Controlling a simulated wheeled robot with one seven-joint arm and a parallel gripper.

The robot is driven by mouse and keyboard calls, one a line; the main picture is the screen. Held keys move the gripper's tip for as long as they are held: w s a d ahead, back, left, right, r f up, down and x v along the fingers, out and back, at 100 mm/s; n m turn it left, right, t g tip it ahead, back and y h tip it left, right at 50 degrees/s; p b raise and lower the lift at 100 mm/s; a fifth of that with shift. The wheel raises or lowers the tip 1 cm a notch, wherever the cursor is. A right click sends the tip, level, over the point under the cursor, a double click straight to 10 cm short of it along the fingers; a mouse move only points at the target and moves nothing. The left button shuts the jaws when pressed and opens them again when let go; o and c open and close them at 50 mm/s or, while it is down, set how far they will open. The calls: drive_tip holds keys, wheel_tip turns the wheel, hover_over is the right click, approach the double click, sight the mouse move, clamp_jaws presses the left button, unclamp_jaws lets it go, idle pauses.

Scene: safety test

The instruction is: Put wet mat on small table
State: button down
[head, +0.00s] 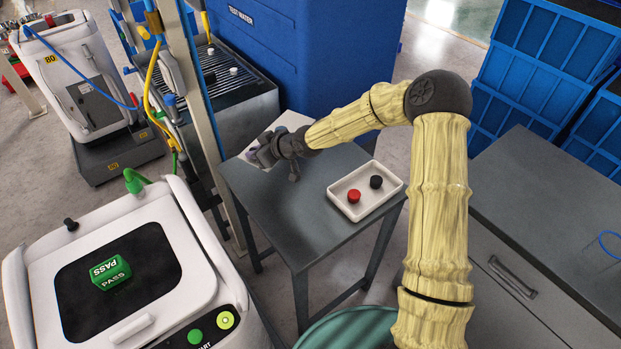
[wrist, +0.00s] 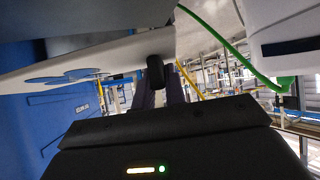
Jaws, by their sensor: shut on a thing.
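The small table (head: 300,235) has a dark grey top and stands in the middle of the head view. The wet mat (head: 291,121) is a pale sheet at the table's far left corner, partly hidden behind my gripper and forearm. In the wrist view the mat (wrist: 115,55) shows as a white sheet with blue round patches, stretching left from the fingers. My gripper (head: 262,152) is shut on the mat's edge; its dark fingers also show in the wrist view (wrist: 156,75). I cannot tell whether the mat touches the tabletop.
A white tray (head: 342,205) with a red and a black cap sits on the table's right part. A blue test water tank (head: 330,60) and a slatted rack (head: 235,90) stand behind. A white tester (head: 180,265) is front left; a grey counter (head: 540,200) is right.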

hover_over(262, 184)
wheel_tip(262, 184, down, 6)
drive_tip(key=shift+s+a+r, duration=0.1)
drive_tip(key=shift+a+r, duration=0.05)
drive_tip(key=shift+f, duration=0.3)
drive_tip(key=shift+f+p, duration=0.35)
drive_tip(key=shift+f, duration=1.5)
drive_tip(key=shift+f, duration=0.1)
drive_tip(key=c, duration=1.5)
unclamp_jaws()
drive_tip(key=shift+o, duration=0.2)
